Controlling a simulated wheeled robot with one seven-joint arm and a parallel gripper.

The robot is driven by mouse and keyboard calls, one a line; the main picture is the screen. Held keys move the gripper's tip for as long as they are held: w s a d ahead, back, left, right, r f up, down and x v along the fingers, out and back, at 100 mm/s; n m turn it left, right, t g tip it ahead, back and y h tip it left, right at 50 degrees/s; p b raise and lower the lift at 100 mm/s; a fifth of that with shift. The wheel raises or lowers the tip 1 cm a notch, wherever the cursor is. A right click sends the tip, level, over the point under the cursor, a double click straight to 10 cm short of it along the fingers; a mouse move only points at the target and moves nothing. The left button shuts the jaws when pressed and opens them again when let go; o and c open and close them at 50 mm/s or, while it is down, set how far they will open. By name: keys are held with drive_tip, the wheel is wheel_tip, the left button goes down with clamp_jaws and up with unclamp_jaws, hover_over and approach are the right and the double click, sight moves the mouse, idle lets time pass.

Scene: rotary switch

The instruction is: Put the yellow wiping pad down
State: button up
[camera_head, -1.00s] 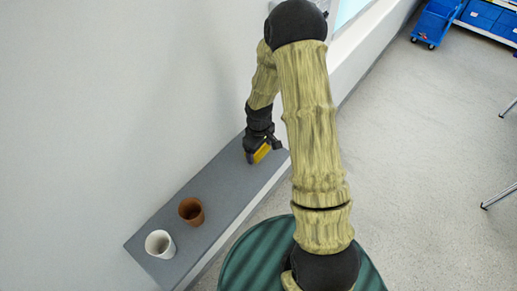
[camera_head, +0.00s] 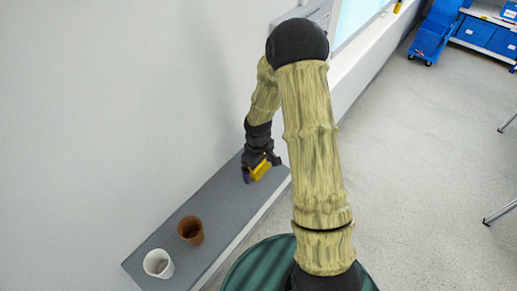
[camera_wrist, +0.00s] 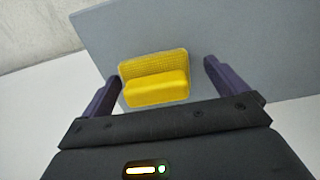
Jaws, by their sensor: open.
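The yellow wiping pad (camera_wrist: 155,90) lies on the grey shelf (camera_wrist: 230,40) in the wrist view, between my gripper's two spread fingers with a gap on each side. It has a textured base and a raised block on top. In the head view the pad (camera_head: 260,171) shows at the far end of the shelf (camera_head: 215,198), partly hidden by my gripper. My gripper (camera_wrist: 158,88) is open around the pad and holds nothing. In the head view my gripper (camera_head: 255,172) is just over the pad.
A brown cup (camera_head: 191,230) and a white cup (camera_head: 158,263) stand on the near part of the shelf. The wall (camera_head: 110,110) runs close along the shelf's left side. Blue bins (camera_head: 430,40) are far off at the upper right. The shelf between pad and brown cup is clear.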

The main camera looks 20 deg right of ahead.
wheel_tip(320, 180, up, 11)
drive_tip(key=b, duration=0.2)
drive_tip(key=shift+d+r, duration=0.2)
drive_tip(key=shift+w, duration=0.1)
idle(0.3)
drive_tip(key=s+r+m+t, duration=0.1)
drive_tip(key=s+r+m, duration=0.1)
drive_tip(key=s, duration=0.5)
drive_tip(key=s+r+m+t, duration=0.1)
drive_tip(key=s+r+m, duration=0.2)
drive_tip(key=s+m, duration=0.2)
drive_tip(key=shift+s+a+r+t, duration=0.2)
drive_tip(key=shift+s+t, duration=0.2)
drive_tip(key=shift+s, duration=0.55)
drive_tip(key=shift+c, duration=0.5)
